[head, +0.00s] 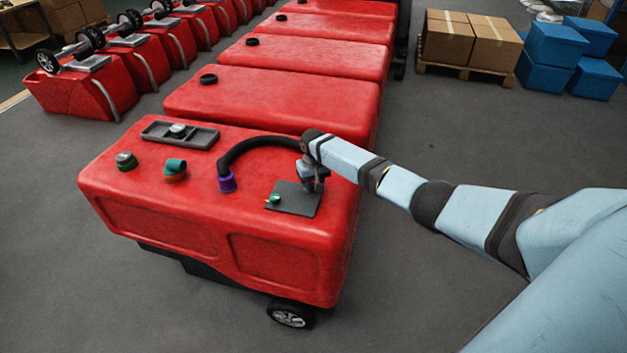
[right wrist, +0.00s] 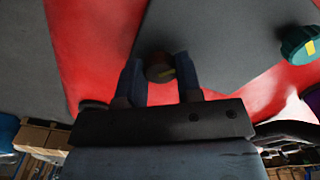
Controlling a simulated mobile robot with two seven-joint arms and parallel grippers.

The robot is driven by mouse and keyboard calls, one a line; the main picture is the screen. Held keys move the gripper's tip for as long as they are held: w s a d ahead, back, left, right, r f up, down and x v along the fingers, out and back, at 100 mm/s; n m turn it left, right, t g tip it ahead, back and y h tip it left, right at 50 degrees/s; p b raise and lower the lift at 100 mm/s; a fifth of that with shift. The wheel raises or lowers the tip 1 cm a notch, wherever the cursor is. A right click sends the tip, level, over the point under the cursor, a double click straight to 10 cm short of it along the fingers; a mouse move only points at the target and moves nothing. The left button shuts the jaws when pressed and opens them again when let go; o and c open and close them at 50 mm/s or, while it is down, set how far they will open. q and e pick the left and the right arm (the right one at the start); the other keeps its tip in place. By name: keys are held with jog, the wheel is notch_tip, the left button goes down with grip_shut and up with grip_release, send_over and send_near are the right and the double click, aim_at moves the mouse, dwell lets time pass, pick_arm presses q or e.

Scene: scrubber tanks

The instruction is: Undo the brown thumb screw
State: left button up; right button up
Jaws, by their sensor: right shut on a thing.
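The brown thumb screw (right wrist: 158,67) sits at the grey plate (right wrist: 215,35), between the two fingers of my right gripper (right wrist: 158,76). It has a small yellow mark. The fingers are shut on its sides. In the head view my right gripper (head: 315,186) points down at the right part of the grey plate (head: 295,204), on top of the nearest red tank (head: 200,228); the screw is hidden there. A green knob (head: 274,199) with a yellow mark stands at the plate's left side; it also shows in the right wrist view (right wrist: 300,45). My left gripper is not in view.
A black hose (head: 262,143) arches over the tank from a purple collar (head: 227,183), close to my right wrist. A teal elbow (head: 175,166), a green cap (head: 126,161) and a dark tray (head: 180,134) are farther left. More red tanks (head: 280,97) stand behind.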

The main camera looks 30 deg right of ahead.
jog(key=n+p, duration=0.1)
jog(key=n, duration=0.2)
jog(key=shift+n, duration=0.4)
jog(key=n, duration=0.3)
jog(key=shift+n, duration=0.3)
jog(key=n, duration=0.2)
jog(key=shift+n, duration=0.4)
jog(key=n, duration=0.2)
jog(key=shift+n, duration=0.3)
jog(key=n, duration=0.5)
jog(key=shift+f+n, duration=0.1)
jog(key=shift+n, duration=0.2)
jog(key=shift+n+b, duration=0.4)
jog(key=shift+n, duration=1.9)
jog(key=shift+s, duration=0.1)
jog(key=shift+f+n, duration=0.1)
jog(key=shift+n, duration=0.2)
